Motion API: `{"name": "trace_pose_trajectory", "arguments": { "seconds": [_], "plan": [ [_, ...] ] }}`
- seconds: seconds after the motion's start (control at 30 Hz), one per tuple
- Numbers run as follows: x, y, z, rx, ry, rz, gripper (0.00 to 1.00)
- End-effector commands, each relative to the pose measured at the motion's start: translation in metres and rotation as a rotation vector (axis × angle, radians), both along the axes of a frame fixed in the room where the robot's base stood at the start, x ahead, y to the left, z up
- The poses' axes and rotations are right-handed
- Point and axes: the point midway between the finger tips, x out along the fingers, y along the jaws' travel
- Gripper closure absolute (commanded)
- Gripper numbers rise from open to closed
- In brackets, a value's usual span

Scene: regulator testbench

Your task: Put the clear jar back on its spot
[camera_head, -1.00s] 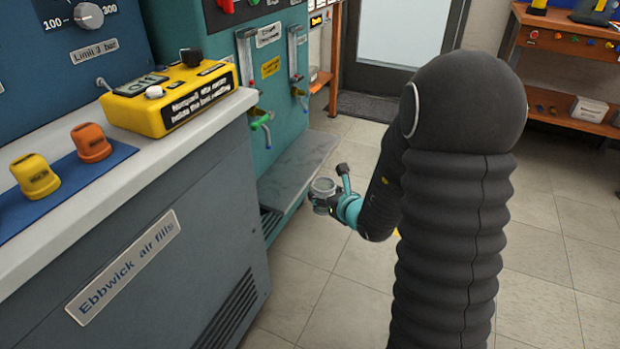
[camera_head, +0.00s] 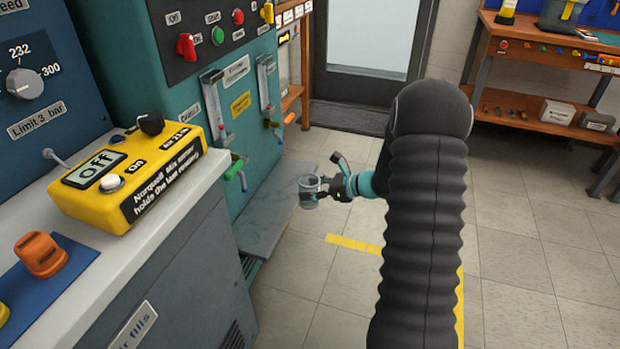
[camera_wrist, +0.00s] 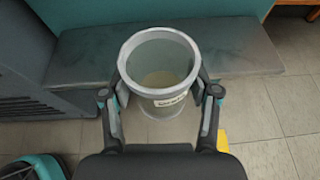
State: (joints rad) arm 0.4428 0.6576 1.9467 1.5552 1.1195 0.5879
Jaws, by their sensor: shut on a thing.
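The clear jar (camera_wrist: 158,75) is a see-through cup with a grey rim and a small pale label, whose text is too small to read. My gripper (camera_wrist: 160,100) is shut on its sides in the wrist view and holds it upright. In the head view the jar (camera_head: 309,190) is at the tip of my gripper (camera_head: 322,188), in the air near the outer edge of the grey shelf (camera_head: 262,225) of the teal bench. The shelf (camera_wrist: 240,48) lies behind the jar in the wrist view and looks bare. No marked spot for the jar is clear to me.
The teal bench (camera_head: 150,90) carries taps, including a green one (camera_head: 235,170), above the shelf. A yellow box (camera_head: 130,180) and an orange block (camera_head: 41,254) sit on the left counter (camera_head: 150,235). Open tiled floor (camera_head: 540,260) with yellow tape (camera_head: 353,244) lies to the right.

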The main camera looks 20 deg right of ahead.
Motion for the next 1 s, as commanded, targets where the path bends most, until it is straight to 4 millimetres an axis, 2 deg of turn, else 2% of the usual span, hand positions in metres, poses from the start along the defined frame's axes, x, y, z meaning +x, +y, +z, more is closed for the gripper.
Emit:
{"name": "trace_pose_trajectory", "arguments": {
  "seconds": [0.27,1.0],
  "plan": [
    [0.007,0.003,-0.002,0.000,0.000,-0.008,0.81],
    [0.041,0.051,-0.006,0.000,-0.002,-0.006,0.81]
  ]
}}
